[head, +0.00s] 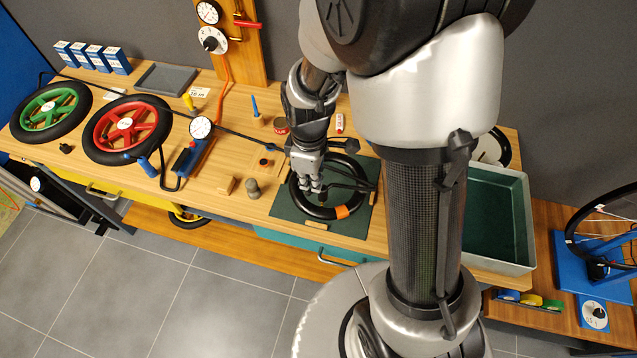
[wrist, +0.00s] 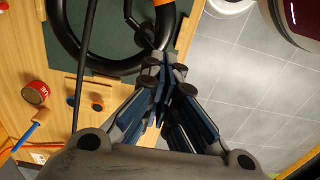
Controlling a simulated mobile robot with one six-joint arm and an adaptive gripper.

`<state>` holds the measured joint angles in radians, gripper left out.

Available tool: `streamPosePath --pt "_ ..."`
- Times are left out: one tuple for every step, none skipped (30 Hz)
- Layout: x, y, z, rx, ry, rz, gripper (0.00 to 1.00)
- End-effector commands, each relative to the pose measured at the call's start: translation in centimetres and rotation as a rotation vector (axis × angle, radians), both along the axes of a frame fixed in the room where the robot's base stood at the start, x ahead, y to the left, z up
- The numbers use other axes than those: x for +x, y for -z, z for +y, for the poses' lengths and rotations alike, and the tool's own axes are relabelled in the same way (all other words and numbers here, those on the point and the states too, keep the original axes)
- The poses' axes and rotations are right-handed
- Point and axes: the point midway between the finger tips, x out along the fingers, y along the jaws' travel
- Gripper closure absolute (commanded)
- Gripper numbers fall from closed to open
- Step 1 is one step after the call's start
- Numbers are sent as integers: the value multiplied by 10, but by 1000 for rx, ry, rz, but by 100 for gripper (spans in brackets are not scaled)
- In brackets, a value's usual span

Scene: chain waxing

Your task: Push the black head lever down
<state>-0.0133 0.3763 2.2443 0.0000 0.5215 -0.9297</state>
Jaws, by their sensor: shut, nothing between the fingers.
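A black tyre (head: 303,205) with an orange band (head: 342,212) lies on a dark green mat (head: 283,208). My gripper (head: 314,188) is over the tyre's left side, pointing down, shut and empty. In the wrist view my gripper (wrist: 168,65) shows its fingertips together just beside a small black fitting (wrist: 145,35) inside the tyre (wrist: 72,45). This fitting appears to be the pump head; its lever is too dark and small to make out apart from it. I cannot tell whether the fingertips touch it.
A blue pump (head: 193,157) with a round gauge (head: 200,127) stands left of the mat. A red tin (head: 281,126) is behind. A deep green-lined tray (head: 525,222) is right.

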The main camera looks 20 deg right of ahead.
Motion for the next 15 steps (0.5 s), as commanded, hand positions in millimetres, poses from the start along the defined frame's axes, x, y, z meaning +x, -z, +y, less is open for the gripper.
streamPosePath --pt "0 3 1 0 -1 0 100" --pt "-1 4 2 0 -1 0 100" --pt "-1 6 2 1 -1 1 100" --pt "-1 7 3 1 -1 1 100" --pt "-1 8 3 1 -1 1 100" --pt "-1 9 4 1 0 1 100" --pt "-1 10 5 1 0 1 100" --pt "-2 11 5 1 0 1 100" --pt "-2 13 6 1 0 1 100" --pt "-2 14 7 0 0 0 100" --pt "-2 15 7 0 0 0 100" --pt "-2 16 8 0 0 0 100" --pt "-2 16 8 0 0 0 100" --pt "-2 16 8 0 0 0 100" --pt "-2 16 8 0 0 0 100"
